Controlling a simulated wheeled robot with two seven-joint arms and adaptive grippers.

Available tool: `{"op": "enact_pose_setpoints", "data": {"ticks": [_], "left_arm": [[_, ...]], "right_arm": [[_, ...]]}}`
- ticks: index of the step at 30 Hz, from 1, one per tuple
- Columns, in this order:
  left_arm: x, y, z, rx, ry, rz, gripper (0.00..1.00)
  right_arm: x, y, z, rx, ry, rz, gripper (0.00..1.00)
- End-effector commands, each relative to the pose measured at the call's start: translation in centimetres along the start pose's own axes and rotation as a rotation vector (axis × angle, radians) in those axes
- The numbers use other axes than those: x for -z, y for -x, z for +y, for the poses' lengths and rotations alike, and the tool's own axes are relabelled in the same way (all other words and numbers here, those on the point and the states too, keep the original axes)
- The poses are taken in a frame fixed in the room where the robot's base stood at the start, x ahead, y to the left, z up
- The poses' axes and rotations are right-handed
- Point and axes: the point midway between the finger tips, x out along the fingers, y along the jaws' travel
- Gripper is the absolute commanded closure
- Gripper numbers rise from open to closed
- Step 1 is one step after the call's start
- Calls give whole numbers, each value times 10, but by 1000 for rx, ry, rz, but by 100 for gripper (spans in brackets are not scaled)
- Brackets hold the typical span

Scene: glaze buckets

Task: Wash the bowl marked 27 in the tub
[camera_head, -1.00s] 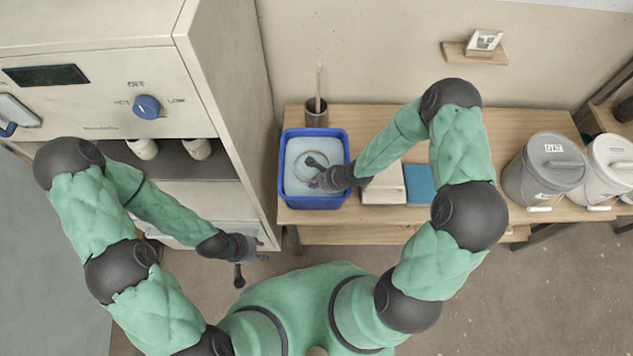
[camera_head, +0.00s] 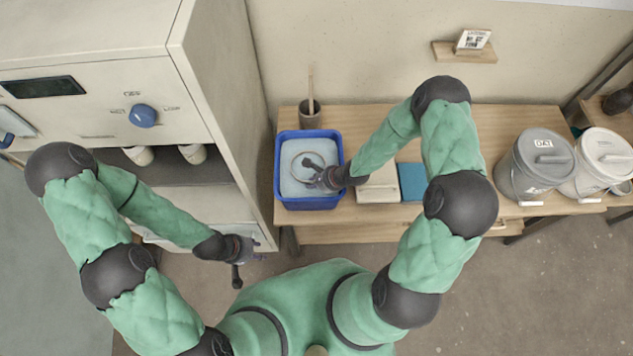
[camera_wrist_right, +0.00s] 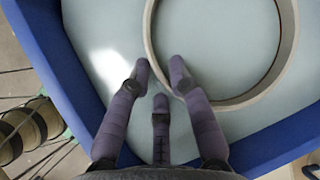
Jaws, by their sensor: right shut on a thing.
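The blue tub (camera_head: 337,150) stands on the wooden bench and holds pale water. A round bowl (camera_head: 293,176) sits in the water, and only its ring-like rim shows clearly. In the right wrist view its pale rim (camera_wrist_right: 285,62) shows large, with the blue tub wall (camera_wrist_right: 68,72) around it. I cannot read a number on it. My right gripper (camera_head: 313,170) reaches into the tub from the right and is shut on the bowl's near rim, with fingers (camera_wrist_right: 160,78) at the rim's edge. My left gripper (camera_head: 250,268) is empty, fingers spread, in front of the cabinet, away from the tub.
A tool cup (camera_head: 309,114) stands behind the tub. A pale block (camera_head: 378,190) and a blue one (camera_head: 412,182) lie to its right. Lidded grey (camera_head: 530,170) and white (camera_head: 598,165) buckets stand further right. A kiln-like cabinet (camera_head: 222,100) rises close on the left.

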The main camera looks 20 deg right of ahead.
Motion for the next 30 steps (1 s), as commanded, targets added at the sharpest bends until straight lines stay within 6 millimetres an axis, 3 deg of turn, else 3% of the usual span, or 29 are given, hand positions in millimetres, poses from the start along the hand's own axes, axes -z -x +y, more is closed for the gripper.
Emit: {"op": "enact_pose_setpoints", "data": {"ticks": [14,30], "left_arm": [[0,0,0,0,0,0,60],[-1,16,6,0,0,0,60]], "right_arm": [[-6,-2,0,2,1,0,100],[14,8,-5,2,1,0,100]]}}
